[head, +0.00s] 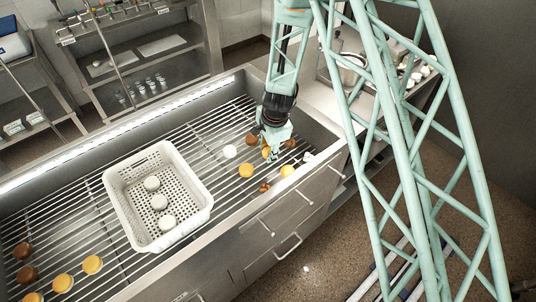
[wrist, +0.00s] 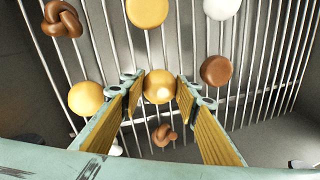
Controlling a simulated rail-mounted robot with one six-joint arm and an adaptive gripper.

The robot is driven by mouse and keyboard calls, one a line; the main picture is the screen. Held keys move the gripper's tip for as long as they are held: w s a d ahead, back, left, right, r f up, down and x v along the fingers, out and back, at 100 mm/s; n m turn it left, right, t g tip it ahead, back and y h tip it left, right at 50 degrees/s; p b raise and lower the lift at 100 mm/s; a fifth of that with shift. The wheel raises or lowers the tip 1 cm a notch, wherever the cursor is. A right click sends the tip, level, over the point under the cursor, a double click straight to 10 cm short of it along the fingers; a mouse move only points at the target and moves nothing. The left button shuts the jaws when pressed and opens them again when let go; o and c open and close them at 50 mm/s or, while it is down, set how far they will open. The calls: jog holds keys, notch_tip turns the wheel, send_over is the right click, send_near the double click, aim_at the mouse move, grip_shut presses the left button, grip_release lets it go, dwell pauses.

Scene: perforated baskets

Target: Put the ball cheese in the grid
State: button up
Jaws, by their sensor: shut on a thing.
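My gripper (head: 272,151) is low over the metal bars at the right end of the long steel basin. In the wrist view its two fingers (wrist: 159,89) are shut on a round yellow ball cheese (wrist: 159,86) with a pale spot on top. In the head view the gripper mostly hides this ball cheese (head: 266,153). I cannot tell whether it still touches the bars. The white perforated basket (head: 197,184) stands on the bars to the left of my gripper.
Close around my gripper lie yellow rounds (head: 246,170) (head: 288,171), a white round (head: 230,151), brown rounds (wrist: 216,70) and brown knots (wrist: 62,18) (wrist: 164,135). More yellow and brown rounds (head: 92,264) lie at the far left. The basin's raised steel walls surround the bars.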

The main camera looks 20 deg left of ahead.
jog(key=shift+f, duration=0.4)
jog(key=shift+f, duration=0.2)
jog(key=o, duration=0.9)
jog(key=shift+r, duration=0.2)
jog(key=p+v, duration=0.3)
jog(key=v, duration=0.9)
jog(key=shift+a+p, duration=0.1)
jog(key=shift+p, duration=0.25)
